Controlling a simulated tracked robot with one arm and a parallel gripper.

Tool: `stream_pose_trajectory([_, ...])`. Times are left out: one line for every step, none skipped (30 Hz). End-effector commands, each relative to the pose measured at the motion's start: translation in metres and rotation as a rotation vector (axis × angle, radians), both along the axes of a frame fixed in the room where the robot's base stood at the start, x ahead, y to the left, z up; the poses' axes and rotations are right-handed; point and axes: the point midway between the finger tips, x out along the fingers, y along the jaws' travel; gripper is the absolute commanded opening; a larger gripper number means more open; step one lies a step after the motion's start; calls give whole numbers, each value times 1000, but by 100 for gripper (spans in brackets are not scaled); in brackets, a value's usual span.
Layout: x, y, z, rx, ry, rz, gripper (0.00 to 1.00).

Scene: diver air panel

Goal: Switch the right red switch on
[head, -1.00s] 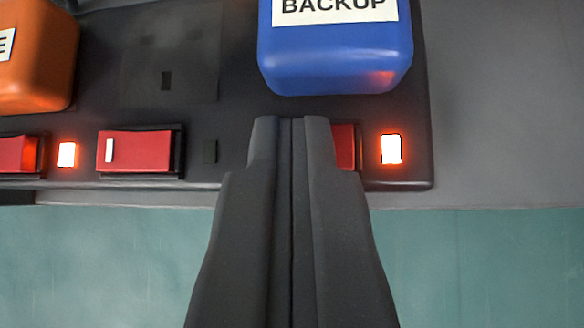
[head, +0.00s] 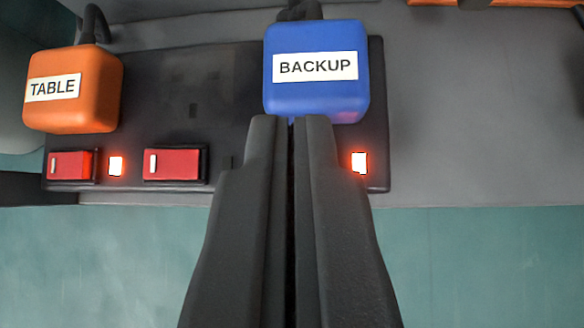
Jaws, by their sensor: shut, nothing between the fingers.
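My gripper (head: 291,122) is shut and empty, in front of the dark panel (head: 150,100) just below the blue BACKUP block. The right red switch is hidden behind my fingers. The small light (head: 359,162) at its right glows orange-white. I cannot tell whether my fingertips touch anything. A middle red switch (head: 178,164) with a white mark at its left end shows left of my gripper, with a dark, unlit indicator (head: 225,163) beside it. A left red switch (head: 71,165) has a lit indicator (head: 115,166) at its right.
A blue block (head: 317,95) labelled BACKUP stands on the panel above my fingertips. An orange block (head: 95,110) labelled TABLE stands at the upper left. Dark cables rise from both. A plain grey surface (head: 470,110) lies right of the panel, with orange pieces at the top edge.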

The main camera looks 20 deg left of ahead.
Motion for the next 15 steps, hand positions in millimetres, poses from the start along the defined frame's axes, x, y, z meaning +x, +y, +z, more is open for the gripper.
stream_pose_trajectory([-3, 3, 11, 1, 2, 2, 0])
stream_pose_trajectory([-8, 5, 14, 1, 4, 1, 0])
stream_pose_trajectory([-15, 6, 18, 0, 8, 1, 0])
stream_pose_trajectory([-19, 8, 21, -1, 9, 2, 0])
stream_pose_trajectory([-22, 9, 25, -1, 6, 2, 0])
stream_pose_trajectory([-26, 12, 31, 0, 4, 2, 0])
stream_pose_trajectory([-29, 14, 35, -1, 4, 3, 0])
stream_pose_trajectory([-33, 16, 38, 0, 5, 3, 0])
stream_pose_trajectory([-38, 18, 43, -1, 7, 4, 0])
stream_pose_trajectory([-41, 20, 47, -1, 7, 4, 0])
stream_pose_trajectory([-44, 21, 50, 0, 5, 3, 0])
stream_pose_trajectory([-47, 23, 55, 0, 3, 2, 0])
stream_pose_trajectory([-49, 24, 58, -1, 1, 2, 0])
stream_pose_trajectory([-52, 25, 61, -2, 1, 2, 0])
stream_pose_trajectory([-55, 27, 64, 0, 2, 2, 0])
